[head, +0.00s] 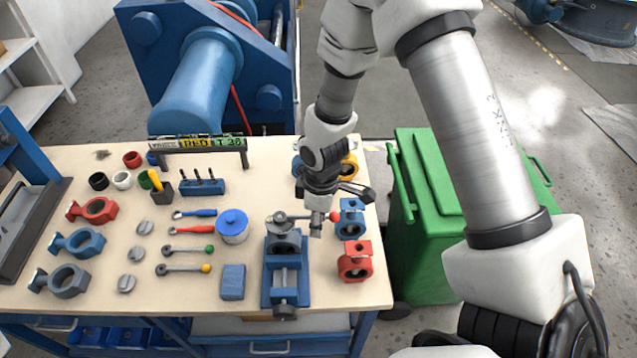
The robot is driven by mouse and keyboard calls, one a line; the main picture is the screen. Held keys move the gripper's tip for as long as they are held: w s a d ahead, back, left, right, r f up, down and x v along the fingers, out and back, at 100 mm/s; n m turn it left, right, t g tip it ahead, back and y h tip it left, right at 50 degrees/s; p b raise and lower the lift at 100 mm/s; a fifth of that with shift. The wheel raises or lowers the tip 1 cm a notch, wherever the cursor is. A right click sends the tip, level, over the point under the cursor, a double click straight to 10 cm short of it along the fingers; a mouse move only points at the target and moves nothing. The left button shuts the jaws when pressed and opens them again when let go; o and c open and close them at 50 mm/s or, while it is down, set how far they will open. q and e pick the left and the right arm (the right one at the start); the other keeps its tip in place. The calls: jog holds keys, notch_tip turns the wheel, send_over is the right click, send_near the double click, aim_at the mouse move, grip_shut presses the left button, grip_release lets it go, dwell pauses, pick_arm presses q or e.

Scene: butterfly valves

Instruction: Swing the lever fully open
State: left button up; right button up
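A butterfly valve (284,243) with a dark body is held in a blue vise (286,280) at the front of the workbench. Its grey lever (296,217) lies across the top and points right, ending in a red knob (334,216). My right gripper (316,226) comes down from above, with its fingertips at the lever just left of the knob. The fingers are seen nearly edge-on and overlap, so their gap and their hold on the lever are hidden. My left gripper is out of view.
Blue (350,222) and red (355,262) valve bodies stand close right of the vise. A blue-lidded pot (233,226) and blue block (232,282) stand left of it. Loose levers, discs and rings cover the left. A green bin (436,180) stands beyond the bench's right edge.

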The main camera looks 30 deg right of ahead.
jog(key=w+r, duration=0.1)
jog(key=r, duration=0.1)
jog(key=d+r+n, duration=0.1)
jog(key=r, duration=0.1)
jog(key=w+d+r+n, duration=0.1)
jog(key=r, duration=0.1)
jog(key=shift+w+d+r, duration=0.15)
jog(key=shift+w+r, duration=0.05)
jog(key=shift+w, duration=0.1)
jog(key=shift+d+r+n+h, duration=0.15)
jog(key=shift+r+n+h, duration=0.15)
jog(key=shift+n, duration=0.1)
notch_tip(320, 180, down, 6)
jog(key=b, duration=0.6)
jog(key=shift+w+f+b, duration=0.1)
jog(key=shift+f+b, duration=0.15)
jog(key=shift+b, duration=0.05)
jog(key=shift+f, duration=1.25)
grip_shut()
